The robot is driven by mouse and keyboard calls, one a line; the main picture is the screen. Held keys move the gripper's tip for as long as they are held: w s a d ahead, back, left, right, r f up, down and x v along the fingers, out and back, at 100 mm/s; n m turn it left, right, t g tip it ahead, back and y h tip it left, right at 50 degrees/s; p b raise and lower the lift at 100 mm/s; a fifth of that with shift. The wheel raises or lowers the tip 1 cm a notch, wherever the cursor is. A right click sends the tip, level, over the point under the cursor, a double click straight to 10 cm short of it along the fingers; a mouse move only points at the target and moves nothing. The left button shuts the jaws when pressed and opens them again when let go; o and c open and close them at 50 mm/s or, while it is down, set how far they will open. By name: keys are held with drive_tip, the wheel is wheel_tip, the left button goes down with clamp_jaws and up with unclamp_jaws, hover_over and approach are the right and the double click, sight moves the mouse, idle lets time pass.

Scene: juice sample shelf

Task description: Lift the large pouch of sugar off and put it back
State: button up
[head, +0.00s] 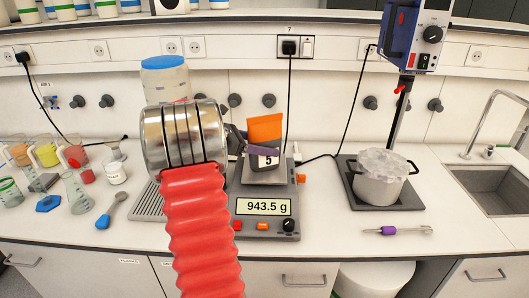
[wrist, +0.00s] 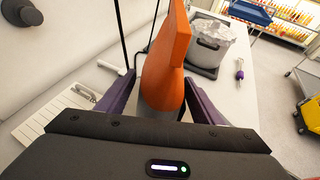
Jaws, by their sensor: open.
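The large pouch of sugar (head: 265,128) has an orange top and a label reading 5. It stands upright on the pan of the balance (head: 264,222), whose display reads 943.5 g. My gripper (head: 256,150) is at the pouch, partly hidden behind my red arm sleeve and metal wrist in the head view. In the wrist view, the purple fingers of my gripper (wrist: 158,82) are open, one on each side of the orange pouch (wrist: 165,68). Small gaps seem to show between fingers and pouch; contact is hard to tell.
A pot (head: 382,185) stands on a dark plate at right, beside a stand with a blue device (head: 418,35). A purple-handled tool (head: 393,231) lies in front of it. Flasks and beakers (head: 45,152) crowd the left. A blue-lidded container (head: 164,78) is behind my wrist.

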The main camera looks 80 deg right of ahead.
idle(0.4)
clamp_jaws()
idle(0.6)
